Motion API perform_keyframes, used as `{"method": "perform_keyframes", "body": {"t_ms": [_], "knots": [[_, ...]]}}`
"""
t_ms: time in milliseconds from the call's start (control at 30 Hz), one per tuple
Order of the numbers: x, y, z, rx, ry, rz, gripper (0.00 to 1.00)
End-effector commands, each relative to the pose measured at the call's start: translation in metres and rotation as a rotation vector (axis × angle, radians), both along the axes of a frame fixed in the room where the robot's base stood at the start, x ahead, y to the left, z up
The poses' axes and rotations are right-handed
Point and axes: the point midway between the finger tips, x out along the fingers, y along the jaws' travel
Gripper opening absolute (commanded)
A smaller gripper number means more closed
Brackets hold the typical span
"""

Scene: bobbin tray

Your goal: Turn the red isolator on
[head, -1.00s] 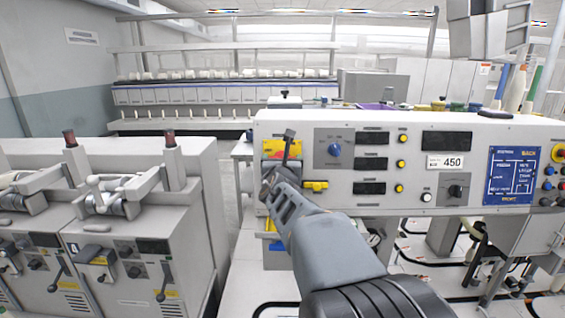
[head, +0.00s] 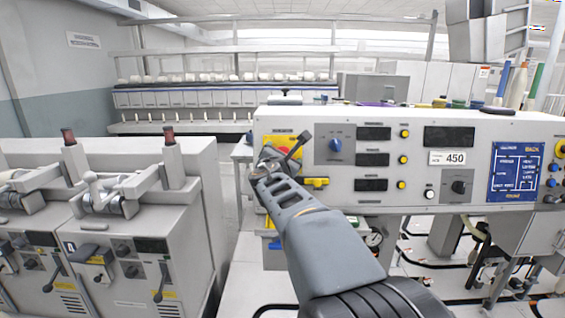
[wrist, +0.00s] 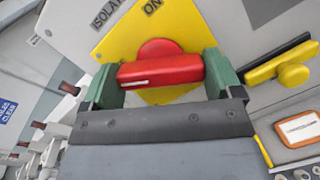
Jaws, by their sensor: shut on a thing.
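The red isolator handle (wrist: 160,71) shows in the wrist view on a yellow plate (wrist: 122,38) with a round red hub behind it. My gripper (wrist: 161,79) has its green fingers at the two ends of the handle, shut on it. The handle lies at a slant to the plate's lettering, and the word ON is at the plate's upper right. In the head view the yellow plate (head: 277,142) is at the left end of the grey panel.
A yellow latch (wrist: 285,73) sits right of the plate. A grey machine (head: 140,230) with levers stands at the left, with a floor gap between.

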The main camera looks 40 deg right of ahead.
Motion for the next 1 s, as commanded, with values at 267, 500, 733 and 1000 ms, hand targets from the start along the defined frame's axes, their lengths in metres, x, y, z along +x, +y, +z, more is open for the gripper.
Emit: {"method": "perform_keyframes", "body": {"t_ms": [267, 500, 733, 1000], "knots": [[0.0010, 0.0008, -0.0022, 0.206, -0.154, -0.063, 0.61], [0.0012, 0.0008, -0.0018, 0.382, -0.287, -0.119, 0.61], [0.0012, 0.0009, -0.0008, 0.545, -0.410, -0.170, 0.61], [0.0015, 0.0007, -0.0002, 0.698, -0.524, -0.218, 0.61]]}}
